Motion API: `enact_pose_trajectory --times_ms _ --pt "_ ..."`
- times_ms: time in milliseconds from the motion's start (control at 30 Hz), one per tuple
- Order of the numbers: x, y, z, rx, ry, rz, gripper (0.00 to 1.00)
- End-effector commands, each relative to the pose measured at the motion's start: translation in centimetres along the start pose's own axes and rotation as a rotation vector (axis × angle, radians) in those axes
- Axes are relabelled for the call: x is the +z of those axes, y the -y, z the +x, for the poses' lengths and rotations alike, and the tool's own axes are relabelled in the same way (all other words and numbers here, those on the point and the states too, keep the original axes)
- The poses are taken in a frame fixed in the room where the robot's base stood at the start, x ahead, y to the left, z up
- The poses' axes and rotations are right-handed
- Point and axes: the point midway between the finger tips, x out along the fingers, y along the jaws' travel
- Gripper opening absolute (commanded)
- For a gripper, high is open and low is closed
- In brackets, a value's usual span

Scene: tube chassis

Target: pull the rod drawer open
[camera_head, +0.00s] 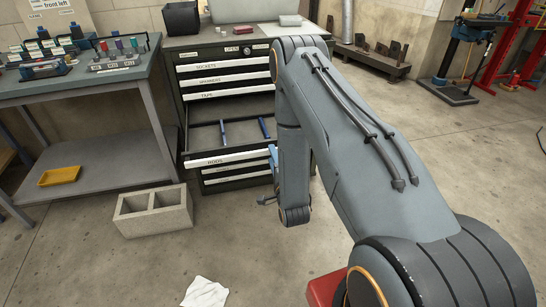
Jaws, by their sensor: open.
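The tool cabinet (172,90) stands at the back centre, with labelled drawers. The rod drawer (222,157), its pale front strip marked "RODS", stands out from the cabinet, and its inside shows from above. Two blue bars (224,132) lie inside it. My arm hides the right end of the drawer and its front. My gripper (266,200) shows as a small dark piece at the lower end of my arm, below and in front of the drawer front, seemingly apart from it. It is open, with nothing visible in it.
A concrete block (153,211) lies on the floor left of the cabinet front. A workbench (95,82) with a yellow tray (59,176) on its lower shelf stands left. A white cloth (205,292) lies on the floor. The floor between cloth and cabinet is clear.

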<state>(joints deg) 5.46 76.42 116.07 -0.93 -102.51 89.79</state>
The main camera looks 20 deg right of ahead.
Motion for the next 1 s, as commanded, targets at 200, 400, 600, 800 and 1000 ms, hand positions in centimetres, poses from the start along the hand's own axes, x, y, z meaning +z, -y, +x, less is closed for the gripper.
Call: enact_pose_trajectory --times_ms 200,400,600,800,1000 --pt "0.0 -0.2 -3.7 0.005 -0.001 0.000 0.41" --pt "-0.1 -0.1 -6.2 0.004 -0.001 0.000 0.41" --pt "-0.1 0.0 -6.9 0.001 -0.001 0.000 0.41" --pt "-0.1 0.0 -6.9 0.001 -0.001 0.000 0.41" --pt "-0.1 0.0 -6.8 0.002 -0.001 -0.002 0.41"
